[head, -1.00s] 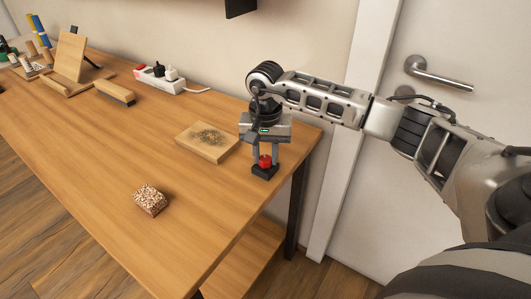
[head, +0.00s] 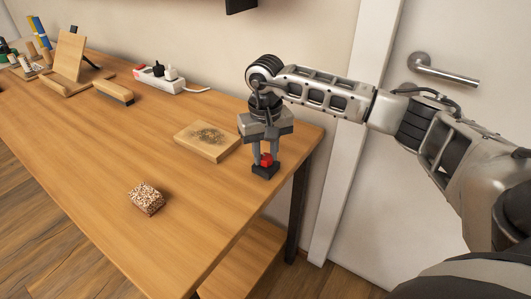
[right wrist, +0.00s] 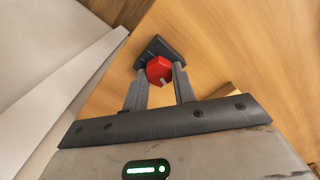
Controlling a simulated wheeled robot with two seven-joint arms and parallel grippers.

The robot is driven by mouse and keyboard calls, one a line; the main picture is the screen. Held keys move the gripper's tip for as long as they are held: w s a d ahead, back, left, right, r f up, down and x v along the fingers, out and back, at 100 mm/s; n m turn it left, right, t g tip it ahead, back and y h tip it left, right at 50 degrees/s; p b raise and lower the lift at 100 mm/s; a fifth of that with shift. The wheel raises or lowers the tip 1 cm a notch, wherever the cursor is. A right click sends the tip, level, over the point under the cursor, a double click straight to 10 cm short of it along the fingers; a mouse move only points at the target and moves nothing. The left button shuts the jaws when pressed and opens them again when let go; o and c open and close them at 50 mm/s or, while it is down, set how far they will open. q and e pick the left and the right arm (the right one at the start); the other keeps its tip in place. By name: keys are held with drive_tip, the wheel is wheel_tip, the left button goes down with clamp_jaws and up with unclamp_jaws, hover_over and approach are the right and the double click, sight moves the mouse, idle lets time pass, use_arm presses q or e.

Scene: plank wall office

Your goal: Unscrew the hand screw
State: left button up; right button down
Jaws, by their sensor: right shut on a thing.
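The hand screw has a red knob (head: 265,159) standing on a dark block (head: 265,171) near the right end of the table. My right gripper (head: 266,157) points straight down over it and is shut on the red knob. In the right wrist view the fingers (right wrist: 159,84) stand on either side of the knob (right wrist: 159,69), with the dark block (right wrist: 150,48) beneath. The screw's threaded part is hidden. My left gripper is not in view.
A wooden board with a dark speckled patch (head: 207,141) lies left of the gripper. A speckled block (head: 147,199) lies nearer the front. A brush (head: 114,92) and a power strip (head: 160,80) are farther back. The table's right edge is close to the block.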

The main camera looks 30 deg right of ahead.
drive_tip(key=shift+n+b, duration=0.3)
drive_tip(key=shift+n, duration=0.1)
drive_tip(key=shift+f+n+b, duration=0.1)
drive_tip(key=shift+n+b, duration=0.3)
drive_tip(key=shift+n, duration=0.3)
drive_tip(key=shift+n+b, duration=0.35)
drive_tip(key=shift+n, duration=0.75)
drive_tip(key=shift+r+n, duration=0.2)
drive_tip(key=shift+n, duration=0.1)
drive_tip(key=c, duration=1.3)
unclamp_jaws()
drive_tip(key=shift+o, duration=0.2)
